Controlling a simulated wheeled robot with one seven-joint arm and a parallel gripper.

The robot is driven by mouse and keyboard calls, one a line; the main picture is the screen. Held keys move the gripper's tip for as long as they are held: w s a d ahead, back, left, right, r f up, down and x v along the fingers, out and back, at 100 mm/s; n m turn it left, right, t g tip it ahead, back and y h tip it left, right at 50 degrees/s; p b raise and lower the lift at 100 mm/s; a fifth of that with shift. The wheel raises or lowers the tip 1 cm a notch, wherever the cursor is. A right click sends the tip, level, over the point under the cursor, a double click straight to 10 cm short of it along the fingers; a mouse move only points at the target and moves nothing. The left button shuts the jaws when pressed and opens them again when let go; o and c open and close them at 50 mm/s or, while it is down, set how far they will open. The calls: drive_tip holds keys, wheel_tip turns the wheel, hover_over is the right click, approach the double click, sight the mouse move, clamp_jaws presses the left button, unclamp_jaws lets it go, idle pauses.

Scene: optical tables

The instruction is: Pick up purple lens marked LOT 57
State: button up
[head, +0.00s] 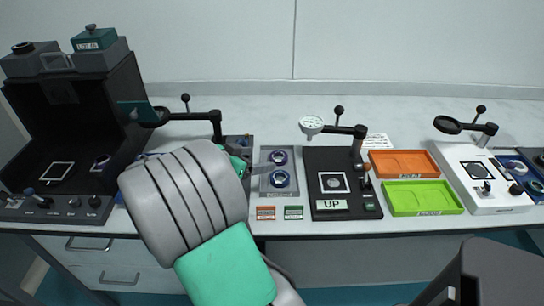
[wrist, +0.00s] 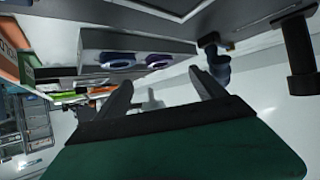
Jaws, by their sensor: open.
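Two ringed lenses sit in a small grey holder (head: 265,190) on the table, one behind the other. The rear lens (head: 280,157) looks purple and the front lens (head: 280,179) looks bluer. The wrist view shows a purple-rimmed lens (wrist: 158,60) beside a bluish one (wrist: 118,61) in the holder. I cannot read a LOT mark on either. Another small dark-rimmed lens (head: 102,161) lies inside the black booth at left. My gripper (wrist: 162,88) is open and empty, with the lenses beyond its fingers. In the head view my arm mostly hides it, left of the holder.
A black stand (head: 340,210) marked UP, with a gauge arm, stands right of the holder. Orange (head: 403,163) and green (head: 422,197) trays lie farther right, before a white instrument (head: 490,200). A black booth (head: 75,130) stands left. A magnifier arm (head: 190,115) overhangs behind my arm.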

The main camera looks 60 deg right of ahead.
sight(276, 158)
drive_tip(key=x, duration=0.9)
drive_tip(key=shift+s+d+f, duration=0.1)
drive_tip(key=shift+d+f, duration=0.05)
drive_tip(key=shift+d, duration=0.05)
drive_tip(key=shift+c, duration=0.6)
drive_tip(key=shift+a+f, duration=0.15)
drive_tip(key=shift+f, duration=0.05)
drive_tip(key=c, duration=1.4)
drive_tip(key=shift+r, duration=0.1)
